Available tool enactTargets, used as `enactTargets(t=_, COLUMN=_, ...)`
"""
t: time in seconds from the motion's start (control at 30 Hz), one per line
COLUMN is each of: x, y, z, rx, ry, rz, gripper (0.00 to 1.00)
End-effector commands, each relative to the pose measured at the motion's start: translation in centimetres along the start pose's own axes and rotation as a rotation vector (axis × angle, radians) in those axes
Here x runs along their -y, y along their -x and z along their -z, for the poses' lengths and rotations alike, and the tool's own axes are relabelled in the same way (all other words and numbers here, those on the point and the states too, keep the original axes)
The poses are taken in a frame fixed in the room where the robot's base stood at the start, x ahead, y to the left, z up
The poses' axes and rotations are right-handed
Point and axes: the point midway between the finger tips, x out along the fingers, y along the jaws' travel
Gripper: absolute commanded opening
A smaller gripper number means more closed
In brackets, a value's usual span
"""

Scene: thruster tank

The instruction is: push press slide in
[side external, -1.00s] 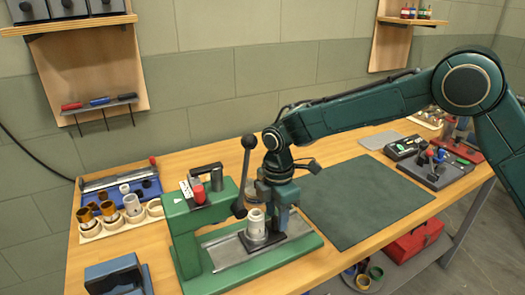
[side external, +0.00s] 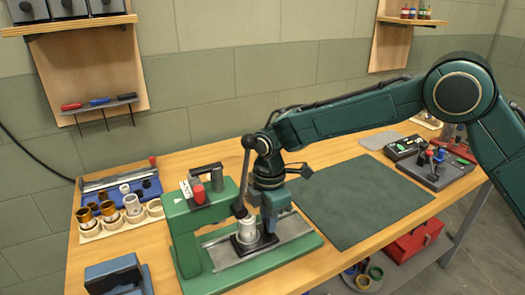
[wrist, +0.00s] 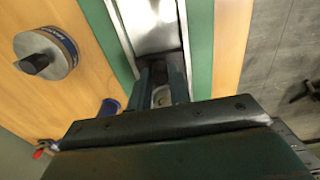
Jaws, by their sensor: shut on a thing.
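The green press (side external: 195,240) stands at the front of the bench with a metal slide rail (side external: 290,228) along its base. A dark slide plate (side external: 262,247) sits on the rail and carries a pale metal cylinder (side external: 247,229), upright. The press lever (side external: 246,175) with a round knob rises in front of my wrist. My gripper (side external: 274,226) is low over the rail, just right of the cylinder, shut on the slide; the gripped part is mostly hidden. In the wrist view my gripper's fingers (wrist: 163,88) are close together over the rail (wrist: 152,28).
A holder (side external: 92,229) with several cups and a blue tray (side external: 148,187) stand left of the press. A dark blue-grey block (side external: 115,273) is at front left. A dark mat (side external: 355,200) lies bare to the right. A round grey object (wrist: 45,55) shows in the wrist view.

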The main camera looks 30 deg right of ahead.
Motion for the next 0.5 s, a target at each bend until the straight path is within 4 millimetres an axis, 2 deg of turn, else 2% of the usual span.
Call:
enactTargets(t=0.03, x=0.0, y=0.0, z=0.9, rx=-0.001, ry=0.004, rz=-0.002, gripper=0.0)
enactTargets(t=0.13, x=0.0, y=0.0, z=1.9, rx=0.0, ry=0.001, rz=-0.002, gripper=0.0)
enactTargets(t=0.43, x=0.0, y=0.0, z=2.0, rx=0.0, ry=0.0, rz=-0.002, gripper=0.0)
enactTargets(t=0.47, x=0.0, y=0.0, z=2.0, rx=-0.001, ry=0.0, rz=-0.002, gripper=0.25)
enactTargets(t=0.5, x=0.0, y=0.0, z=2.0, rx=-0.001, ry=0.0, rz=-0.002, gripper=0.33)
